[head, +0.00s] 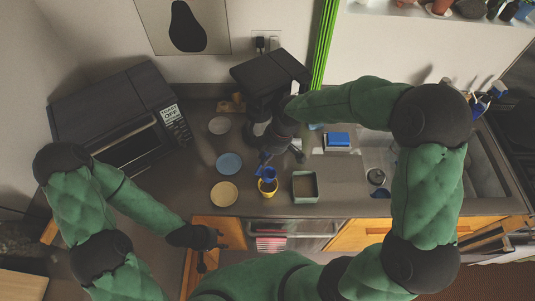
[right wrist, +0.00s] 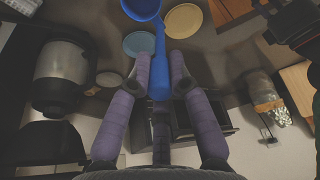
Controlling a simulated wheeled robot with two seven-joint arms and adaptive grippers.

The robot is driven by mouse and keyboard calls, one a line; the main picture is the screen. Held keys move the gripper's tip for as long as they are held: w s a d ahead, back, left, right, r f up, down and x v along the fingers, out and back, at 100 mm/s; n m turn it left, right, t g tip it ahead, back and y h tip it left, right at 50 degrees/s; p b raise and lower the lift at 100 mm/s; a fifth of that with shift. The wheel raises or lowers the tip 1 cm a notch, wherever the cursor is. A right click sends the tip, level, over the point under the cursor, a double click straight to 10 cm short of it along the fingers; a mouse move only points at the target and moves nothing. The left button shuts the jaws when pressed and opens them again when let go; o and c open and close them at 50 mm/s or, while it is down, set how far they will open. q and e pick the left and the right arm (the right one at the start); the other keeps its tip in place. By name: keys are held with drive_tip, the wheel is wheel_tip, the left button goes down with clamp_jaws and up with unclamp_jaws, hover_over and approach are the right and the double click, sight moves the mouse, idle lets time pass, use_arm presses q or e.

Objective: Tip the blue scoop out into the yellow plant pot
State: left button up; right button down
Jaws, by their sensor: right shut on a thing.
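The blue scoop (head: 265,173) is held by my right gripper (head: 277,155) over the back of the yellow plant pot (head: 268,193) in the head view. In the right wrist view, the scoop's handle (right wrist: 159,70) lies between my two gripper fingers (right wrist: 160,78), with its bowl at the top edge. I cannot tell what the scoop holds or how far it is tilted. The pot stands on the dark counter and is partly hidden by the scoop; I cannot make it out in the wrist view. My left gripper (head: 213,252) is open and empty by the counter's front edge.
A blue plate (head: 229,163) and a yellow plate (head: 223,194) lie left of the pot. A square grey-green container (head: 304,186) stands close to its right. A microwave (head: 118,120) is at the left; a sink (head: 385,158) is at the right.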

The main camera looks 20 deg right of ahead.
drive_tip(key=shift+w+a+r+h+p, duration=0.15)
drive_tip(key=shift+a+r+h+p, duration=0.35)
drive_tip(key=shift+p, duration=0.45)
drive_tip(key=shift+w+a+r+g+h+p, duration=0.1)
drive_tip(key=shift+w+a+g+h+p, duration=0.05)
drive_tip(key=shift+a+h+p, duration=0.2)
drive_tip(key=shift+w+a+r+g+h+p, duration=0.1)
drive_tip(key=shift+a+g+h+p, duration=0.1)
drive_tip(key=shift+a, duration=0.25)
drive_tip(key=shift+w+a+r+h, duration=0.15)
drive_tip(key=shift+a+r+h, duration=0.1)
drive_tip(key=shift+a+h, duration=0.35)
